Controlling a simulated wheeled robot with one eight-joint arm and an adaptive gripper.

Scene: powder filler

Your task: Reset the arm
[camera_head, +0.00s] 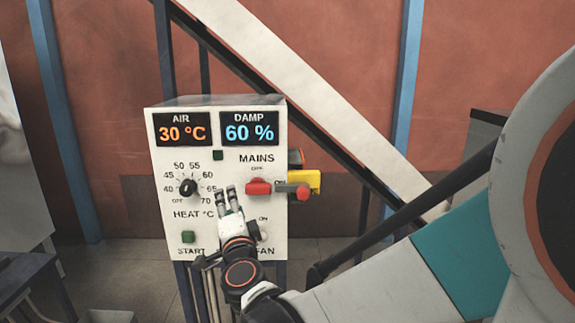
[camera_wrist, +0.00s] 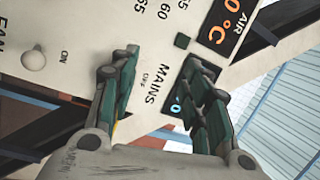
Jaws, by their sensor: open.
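My gripper (camera_head: 227,189) is in front of the white control box (camera_head: 205,145), between the heat knob and the mains switch. Its two fingers are apart with nothing between them. In the wrist view my gripper (camera_wrist: 164,58) points at the panel, near the MAINS lettering and a small dark green square (camera_wrist: 182,41). I cannot tell whether the fingertips touch the panel. My arm comes in from the lower right and covers part of the lower panel.
The box has an AIR display (camera_head: 182,128) reading 30 °C and a DAMP display (camera_head: 249,126) reading 60 %. A black heat knob (camera_head: 188,186), a red mains switch (camera_head: 258,187) and a green START button (camera_head: 188,237) show. A yellow part (camera_head: 312,179) juts out at right.

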